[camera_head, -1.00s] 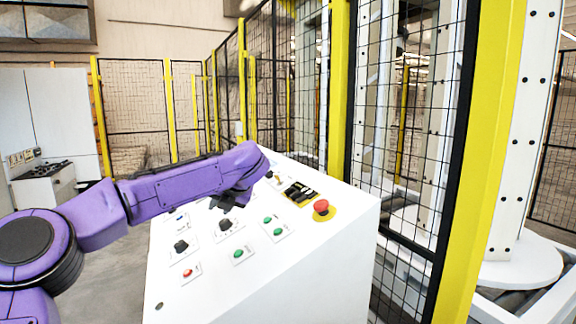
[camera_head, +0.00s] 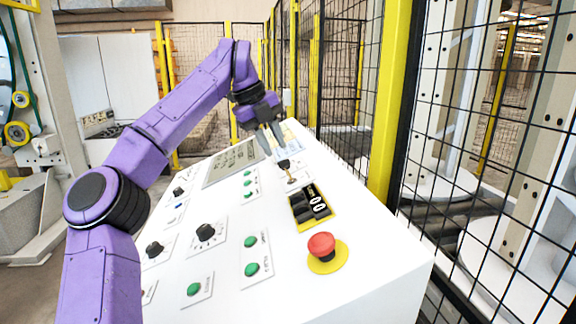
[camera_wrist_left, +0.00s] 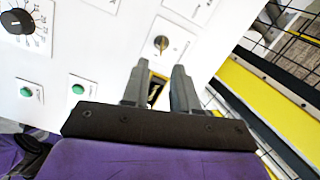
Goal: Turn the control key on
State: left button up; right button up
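The control key (camera_head: 285,165) stands up from a small white plate on the upper part of the sloping white panel. In the left wrist view the key (camera_wrist_left: 161,43) shows on its plate, just beyond my fingertips. My left gripper (camera_head: 271,140) is above the far end of the panel, close to the key and pointing down. In the left wrist view its fingers (camera_wrist_left: 160,70) are apart with nothing between them. The fingers look clear of the key, though the exact gap is hard to tell. My right gripper is not in view.
The panel carries a red emergency button (camera_head: 321,246), a black switch block on yellow (camera_head: 311,204), a black dial (camera_head: 206,232), green buttons (camera_head: 251,269) and a grey screen (camera_head: 233,161). A yellow post (camera_head: 391,100) and mesh fence stand close on the right.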

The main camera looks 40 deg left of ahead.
aim_at(286, 170)
pick_arm(q)
jog(key=x, duration=0.7)
jog(key=shift+w+f, duration=0.1)
jog(key=shift+w, duration=0.25)
jog(key=shift+s, duration=0.25)
grip_shut()
jog(key=shift+m, duration=1.6)
grip_release()
jog(key=v, duration=1)
jog(key=shift+r+p, duration=0.25)
jog(key=shift+p, duration=0.05)
